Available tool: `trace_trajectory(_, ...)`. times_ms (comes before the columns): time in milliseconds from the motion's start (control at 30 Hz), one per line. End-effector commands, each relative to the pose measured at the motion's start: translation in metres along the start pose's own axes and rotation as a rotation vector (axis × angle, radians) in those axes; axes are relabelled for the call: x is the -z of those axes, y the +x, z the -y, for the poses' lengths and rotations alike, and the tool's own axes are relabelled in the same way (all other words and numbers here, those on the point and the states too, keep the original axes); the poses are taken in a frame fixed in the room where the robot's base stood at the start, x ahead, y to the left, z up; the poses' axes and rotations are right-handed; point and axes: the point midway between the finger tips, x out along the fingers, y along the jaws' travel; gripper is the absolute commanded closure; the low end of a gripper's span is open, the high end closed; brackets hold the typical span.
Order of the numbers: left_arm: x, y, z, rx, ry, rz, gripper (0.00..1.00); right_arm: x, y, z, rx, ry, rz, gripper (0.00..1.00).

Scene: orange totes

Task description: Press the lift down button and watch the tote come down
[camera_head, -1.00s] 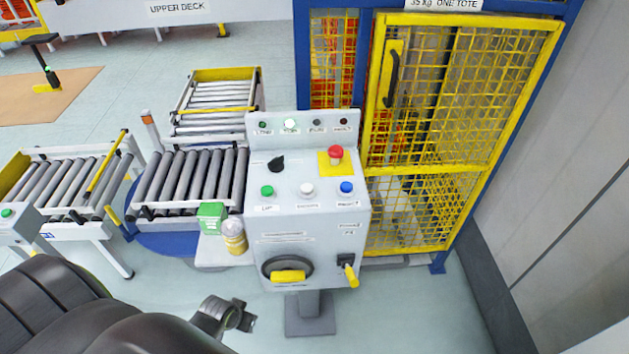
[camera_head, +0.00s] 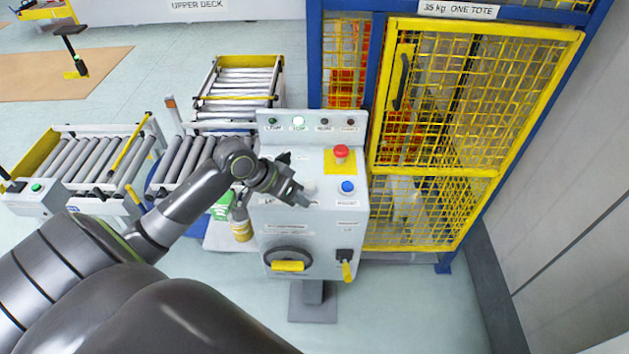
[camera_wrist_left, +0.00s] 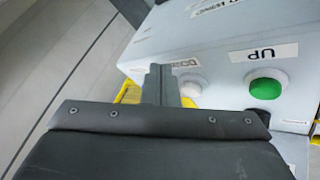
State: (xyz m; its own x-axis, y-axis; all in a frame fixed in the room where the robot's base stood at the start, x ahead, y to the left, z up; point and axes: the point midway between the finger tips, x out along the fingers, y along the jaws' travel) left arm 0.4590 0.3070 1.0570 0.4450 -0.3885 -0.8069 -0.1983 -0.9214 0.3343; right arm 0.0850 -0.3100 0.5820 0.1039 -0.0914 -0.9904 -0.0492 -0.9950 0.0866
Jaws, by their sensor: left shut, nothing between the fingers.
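The grey control box (camera_head: 262,222) stands in the middle. My left gripper (camera_head: 303,199) is shut and empty over its button row, its tip close to the white button (camera_head: 310,186). I cannot tell whether they touch. In the left wrist view, the shut fingers (camera_wrist_left: 161,84) are beside the white button (camera_wrist_left: 191,86), whose label is partly covered. The green button (camera_wrist_left: 265,87) labelled UP is farther right there; the arm hides it in the head view. Orange shapes, perhaps totes, show behind the yellow mesh (camera_head: 402,130). My right gripper is out of view.
A red stop button (camera_head: 341,152) on a yellow plate and a blue button (camera_head: 347,187) are right of the gripper. One lamp (camera_head: 298,122) is lit. A yellow-lidded bottle (camera_head: 241,226) stands on the side shelf. Roller conveyors (camera_head: 90,160) are at left. Floor is clear at right.

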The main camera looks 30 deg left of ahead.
Motion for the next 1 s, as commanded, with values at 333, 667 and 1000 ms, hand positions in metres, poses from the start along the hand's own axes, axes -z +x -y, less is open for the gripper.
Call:
trace_trajectory(333, 0.097, -0.050, 0.008, -0.138, -0.092, -0.077, 1.00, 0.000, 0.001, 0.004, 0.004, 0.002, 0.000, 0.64)
trace_trajectory(667, 0.106, -0.056, 0.007, -0.156, -0.107, -0.086, 1.00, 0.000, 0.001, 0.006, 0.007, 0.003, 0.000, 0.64)
trace_trajectory(1000, 0.102, -0.050, 0.010, -0.156, -0.106, -0.086, 1.00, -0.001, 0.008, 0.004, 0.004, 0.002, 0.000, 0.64)
